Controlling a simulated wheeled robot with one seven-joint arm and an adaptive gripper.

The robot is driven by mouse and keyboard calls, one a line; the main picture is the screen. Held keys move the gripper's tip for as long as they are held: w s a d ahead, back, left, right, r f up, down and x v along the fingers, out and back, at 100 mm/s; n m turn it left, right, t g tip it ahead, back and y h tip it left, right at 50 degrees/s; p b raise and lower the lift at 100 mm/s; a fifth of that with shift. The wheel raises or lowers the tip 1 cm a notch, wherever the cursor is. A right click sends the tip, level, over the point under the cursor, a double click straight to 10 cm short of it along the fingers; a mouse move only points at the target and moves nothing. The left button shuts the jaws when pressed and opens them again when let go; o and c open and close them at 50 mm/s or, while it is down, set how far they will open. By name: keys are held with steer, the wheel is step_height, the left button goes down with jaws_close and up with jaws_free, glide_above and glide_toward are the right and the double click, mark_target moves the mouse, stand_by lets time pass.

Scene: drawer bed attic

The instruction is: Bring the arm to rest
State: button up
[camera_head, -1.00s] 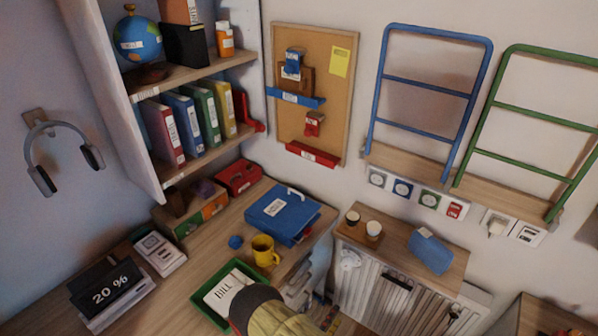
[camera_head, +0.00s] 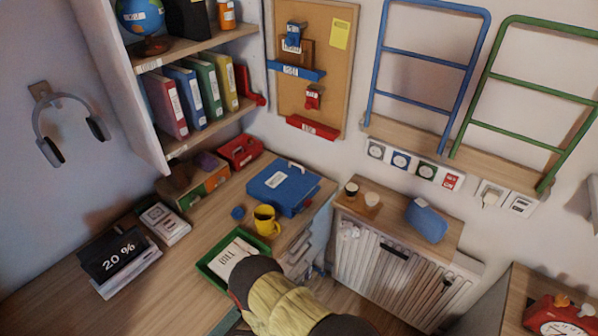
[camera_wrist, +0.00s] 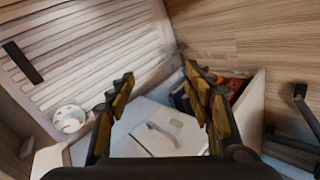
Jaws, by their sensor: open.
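My gripper (camera_wrist: 160,95) shows in the wrist view with its two black and yellow fingers spread wide apart. Nothing is between the fingers. Beyond them is a pale drawer front with a grey handle (camera_wrist: 163,134), apart from the fingers as far as I can tell. In the head view my yellow and black arm (camera_head: 285,305) reaches in from the bottom edge, in front of the desk (camera_head: 185,270). The fingers are hidden in that view.
A green tray (camera_head: 208,268) with a bill and a yellow mug (camera_head: 266,221) stand on the desk close to my arm. A blue case (camera_head: 283,187) lies behind them. A white slatted radiator (camera_head: 385,275) is to the right. A red item (camera_head: 560,318) sits at lower right.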

steer(key=s+a+r+m+g+y, duration=0.1)
steer(key=s+a+r+g+y, duration=0.15)
steer(key=a, duration=0.35)
steer(key=s+a+r+m+g+y, duration=0.1)
steer(key=s+a+r+g+y, duration=0.15)
steer(key=a, duration=0.35)
step_height(320, 180, up, 17)
steer(key=s+a+m+g+y, duration=0.1)
steer(key=s+a+g+y, duration=0.1)
steer(key=g, duration=0.2)
steer(key=s+d+r+m+t, duration=0.1)
steer(key=s+d+r+t, duration=0.1)
steer(key=d+r, duration=0.6)
steer(key=s+d+r+m+t+h, duration=0.1)
steer(key=d+r, duration=0.7)
steer(key=r, duration=1.1)
steer(key=s+d+r+m+t, duration=0.2)
steer(key=s+d+r+t, duration=0.1)
steer(key=d+r, duration=0.6)
step_height(320, 180, up, 4)
steer(key=shift+s+r, duration=0.25)
steer(key=shift+s, duration=0.2)
